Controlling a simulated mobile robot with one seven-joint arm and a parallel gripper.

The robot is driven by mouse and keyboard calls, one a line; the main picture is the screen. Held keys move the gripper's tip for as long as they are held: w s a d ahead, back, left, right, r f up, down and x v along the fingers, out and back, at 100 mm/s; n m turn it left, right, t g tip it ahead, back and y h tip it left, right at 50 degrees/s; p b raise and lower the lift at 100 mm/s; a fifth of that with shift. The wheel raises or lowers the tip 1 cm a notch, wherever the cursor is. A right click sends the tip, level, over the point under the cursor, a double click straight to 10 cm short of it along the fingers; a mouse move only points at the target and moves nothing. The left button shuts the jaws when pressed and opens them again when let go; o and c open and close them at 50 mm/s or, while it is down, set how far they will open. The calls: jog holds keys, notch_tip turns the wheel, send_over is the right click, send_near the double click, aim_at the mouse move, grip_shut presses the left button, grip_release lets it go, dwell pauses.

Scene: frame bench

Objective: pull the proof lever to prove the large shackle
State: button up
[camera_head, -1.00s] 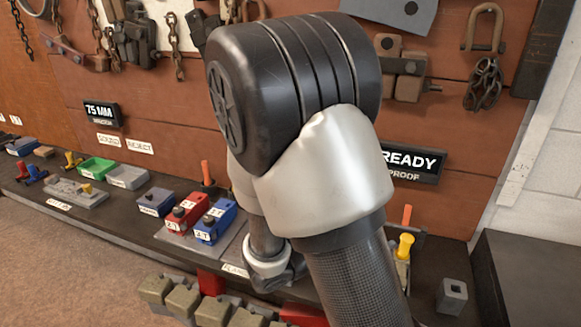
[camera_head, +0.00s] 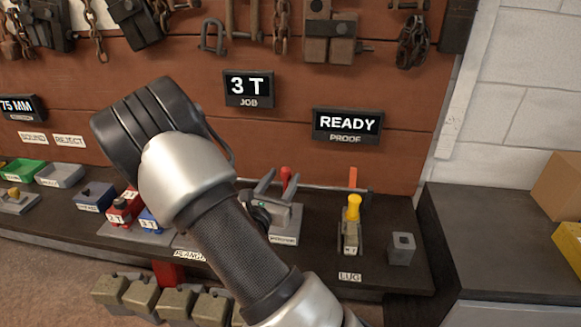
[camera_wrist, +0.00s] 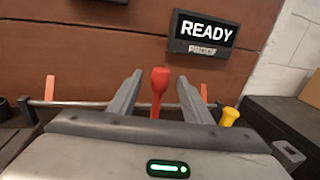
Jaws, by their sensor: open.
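The proof lever (camera_head: 286,175) is a red-knobbed upright handle near the back of the bench, left of the LUG label. In the wrist view the lever (camera_wrist: 160,88) stands upright between my two finger tips, with gaps on both sides. My gripper (camera_wrist: 160,95) is open; it also shows in the head view (camera_head: 280,186). A yellow-headed piece (camera_head: 352,212) sits upright in a mount behind the LUG label; I cannot tell whether it is the large shackle. The PROOF sign (camera_head: 347,125) reads READY.
A JOB sign (camera_head: 248,88) reads 3 T. A thin rail (camera_wrist: 75,103) with orange end posts runs behind the lever. A grey block (camera_head: 401,249) stands right of the yellow-headed piece. Shackles and chains hang on the board above. Red and blue boxes sit left of my arm.

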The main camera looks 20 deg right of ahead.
jog(key=x, duration=0.6)
jog(key=shift+w+d, duration=0.25)
jog(key=shift+d, duration=0.05)
jog(key=shift+f, duration=0.1)
grip_shut()
